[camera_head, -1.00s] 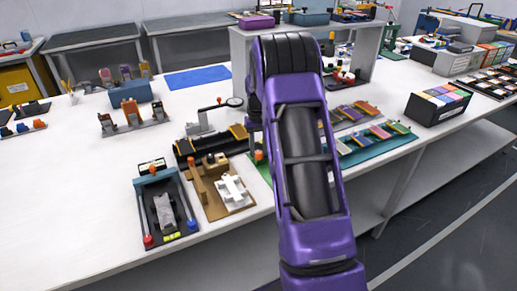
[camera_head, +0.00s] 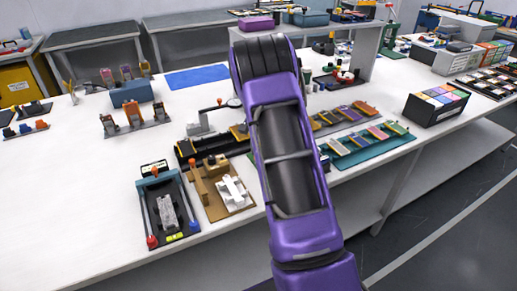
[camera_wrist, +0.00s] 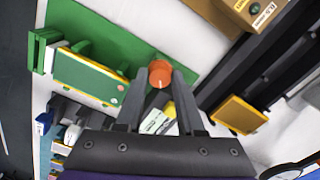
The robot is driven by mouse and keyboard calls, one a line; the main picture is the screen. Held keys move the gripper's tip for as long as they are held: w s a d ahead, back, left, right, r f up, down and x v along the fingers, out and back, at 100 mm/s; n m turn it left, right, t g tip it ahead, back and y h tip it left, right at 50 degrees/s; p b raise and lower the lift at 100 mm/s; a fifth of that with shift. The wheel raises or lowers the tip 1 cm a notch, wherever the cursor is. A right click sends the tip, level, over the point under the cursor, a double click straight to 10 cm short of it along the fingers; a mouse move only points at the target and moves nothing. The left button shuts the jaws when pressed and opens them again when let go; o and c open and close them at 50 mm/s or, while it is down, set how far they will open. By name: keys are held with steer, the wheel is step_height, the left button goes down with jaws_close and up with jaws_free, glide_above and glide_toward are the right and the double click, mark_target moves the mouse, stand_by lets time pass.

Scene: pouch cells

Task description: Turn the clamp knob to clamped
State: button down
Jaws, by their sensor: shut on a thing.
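The orange clamp knob (camera_wrist: 160,73) shows in the wrist view, with a pale line on its top. It stands at the edge of a green base (camera_wrist: 98,36). My gripper (camera_wrist: 155,88) has its two dark fingers on either side of the knob, shut on it. A white label (camera_wrist: 155,122) with small print lies below the knob between the fingers. In the head view my purple arm hides the gripper and the knob.
In the head view a black fixture (camera_head: 168,205) and a tan fixture (camera_head: 222,192) stand left of my arm. A teal rack (camera_head: 372,152) with coloured pouches lies right of it. The white table (camera_head: 75,190) is clear at the left front.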

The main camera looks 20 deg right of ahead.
steer(key=m+p, duration=0.1)
steer(key=m, duration=0.5)
steer(key=shift+m, duration=0.3)
stand_by(0.4)
steer(key=c, duration=0.5)
jaws_free()
step_height(320, 180, up, 18)
steer(key=shift+f+p, duration=0.25)
steer(key=shift+p, duration=0.6)
